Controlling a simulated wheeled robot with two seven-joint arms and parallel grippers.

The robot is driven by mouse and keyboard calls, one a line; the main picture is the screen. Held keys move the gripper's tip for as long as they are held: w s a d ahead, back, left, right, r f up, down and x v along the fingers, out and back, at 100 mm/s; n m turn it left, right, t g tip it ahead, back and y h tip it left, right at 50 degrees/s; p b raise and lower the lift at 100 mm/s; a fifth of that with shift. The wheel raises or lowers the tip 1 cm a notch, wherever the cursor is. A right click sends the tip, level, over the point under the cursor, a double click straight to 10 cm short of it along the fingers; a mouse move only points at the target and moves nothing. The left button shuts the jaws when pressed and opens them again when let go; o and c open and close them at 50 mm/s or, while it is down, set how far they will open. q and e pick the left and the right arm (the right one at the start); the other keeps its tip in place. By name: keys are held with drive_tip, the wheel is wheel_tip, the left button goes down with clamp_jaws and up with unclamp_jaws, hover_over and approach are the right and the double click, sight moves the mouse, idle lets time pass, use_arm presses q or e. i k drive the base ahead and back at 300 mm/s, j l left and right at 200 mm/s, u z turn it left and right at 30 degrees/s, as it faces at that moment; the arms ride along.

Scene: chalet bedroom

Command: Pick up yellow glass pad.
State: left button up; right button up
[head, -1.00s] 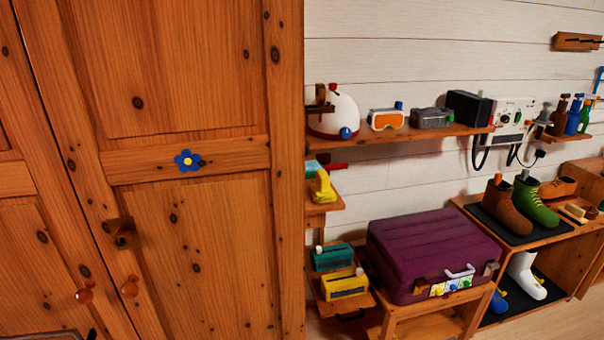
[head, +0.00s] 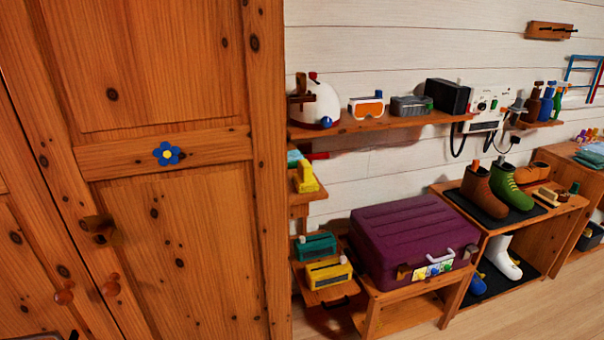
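I cannot pick out a yellow glass pad for certain. A yellow box-like item (head: 328,272) with a dark slot stands on the low wooden shelf beside the purple suitcase. Another yellow object (head: 306,177) sits on the small shelf above it, partly cut off by the wardrobe edge. Neither is clearly a pad at this distance. Neither of my grippers shows in the head view.
A large wooden wardrobe (head: 170,215) fills the left. A purple suitcase (head: 413,240) lies on a low wooden stand. A shoe rack (head: 520,228) stands to its right. A wall shelf (head: 380,122) holds a helmet and goggles. Bare floor (head: 545,305) shows at lower right.

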sight(304, 181)
drive_tip(key=i+l, duration=0.2)
drive_tip(key=i+l+u, duration=0.25)
drive_tip(key=l+u, duration=0.5)
drive_tip(key=l, duration=0.2)
